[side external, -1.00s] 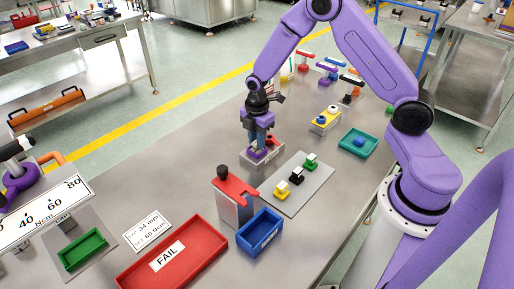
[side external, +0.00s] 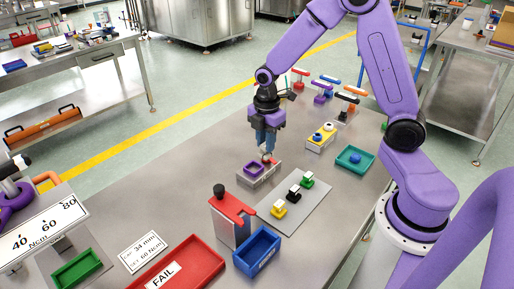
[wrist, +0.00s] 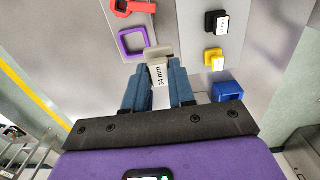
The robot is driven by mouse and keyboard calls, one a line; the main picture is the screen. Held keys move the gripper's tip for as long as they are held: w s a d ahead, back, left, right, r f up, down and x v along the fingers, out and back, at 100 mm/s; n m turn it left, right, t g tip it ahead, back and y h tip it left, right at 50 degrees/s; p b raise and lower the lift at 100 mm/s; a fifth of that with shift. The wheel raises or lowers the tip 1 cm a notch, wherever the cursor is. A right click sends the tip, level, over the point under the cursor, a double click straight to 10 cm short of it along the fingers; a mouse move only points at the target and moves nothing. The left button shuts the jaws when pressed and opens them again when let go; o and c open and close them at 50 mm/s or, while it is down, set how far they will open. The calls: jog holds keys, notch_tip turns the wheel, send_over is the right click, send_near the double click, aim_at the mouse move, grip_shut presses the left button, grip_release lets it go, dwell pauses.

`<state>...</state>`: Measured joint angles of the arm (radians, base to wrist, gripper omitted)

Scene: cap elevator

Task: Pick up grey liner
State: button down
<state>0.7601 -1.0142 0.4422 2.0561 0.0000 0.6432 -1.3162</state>
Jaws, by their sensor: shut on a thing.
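The grey liner (wrist: 158,52), with a white "34 mm" label, is between my gripper's blue fingers in the wrist view. My gripper (wrist: 160,84) is shut on it. In the side view my gripper (side external: 266,154) hangs over the back edge of a grey holder (side external: 262,180), and the liner is too small to make out there. A purple square ring (side external: 253,168) sits on the holder; it also shows in the wrist view (wrist: 122,42), just left of the liner. A red piece is beyond it in the wrist view (wrist: 122,8).
A grey plate (side external: 310,197) with yellow, black and green capped pieces lies to the right. A red-topped stand (side external: 230,222), blue bin (side external: 257,250), red FAIL tray (side external: 175,268) and teal tray (side external: 355,159) are nearby. The table left of the holder is clear.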

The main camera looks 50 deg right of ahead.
jog(key=s+r, duration=0.4)
jog(key=s, duration=0.5)
jog(key=shift+s+r, duration=0.15)
jog(key=shift+a, duration=0.1)
